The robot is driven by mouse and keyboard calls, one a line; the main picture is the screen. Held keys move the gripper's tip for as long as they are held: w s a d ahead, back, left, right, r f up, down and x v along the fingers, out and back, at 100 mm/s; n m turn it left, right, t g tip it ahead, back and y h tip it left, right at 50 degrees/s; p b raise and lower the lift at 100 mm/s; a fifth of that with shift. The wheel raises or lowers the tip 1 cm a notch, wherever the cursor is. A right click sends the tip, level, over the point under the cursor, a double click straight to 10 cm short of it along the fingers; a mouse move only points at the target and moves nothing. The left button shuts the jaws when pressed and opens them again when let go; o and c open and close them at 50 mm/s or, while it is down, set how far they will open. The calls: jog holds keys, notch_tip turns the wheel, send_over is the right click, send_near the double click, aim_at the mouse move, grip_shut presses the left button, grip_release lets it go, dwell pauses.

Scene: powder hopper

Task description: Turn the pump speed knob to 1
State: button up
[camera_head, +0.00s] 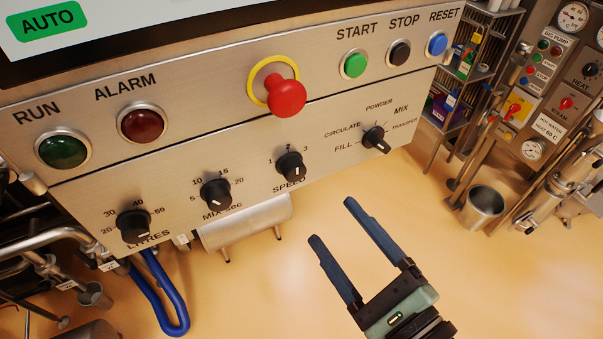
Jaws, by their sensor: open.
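The speed knob (290,167) is a black knob on the lower steel panel, labelled SPEED below, with 1, 2 and 3 around its top from left to right. A small white mark shows low on its face; I cannot tell for sure which number it is set to. My gripper (333,221) is below and to the right of the knob, apart from it. Its two dark blue fingers are spread, with nothing between them, and point up and left towards the panel.
Beside the speed knob are the mix sec knob (215,194), the litres knob (133,226) and the mode selector knob (376,138). A red mushroom button (287,97) sticks out above. A blue hose (160,300) hangs below left. Floor around my gripper is clear.

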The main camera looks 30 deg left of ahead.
aim_at(296, 175)
jog(key=p+x, duration=0.2)
jog(key=x, duration=0.8)
jog(key=shift+w+p, duration=0.1)
jog(key=shift+p, duration=0.25)
grip_shut()
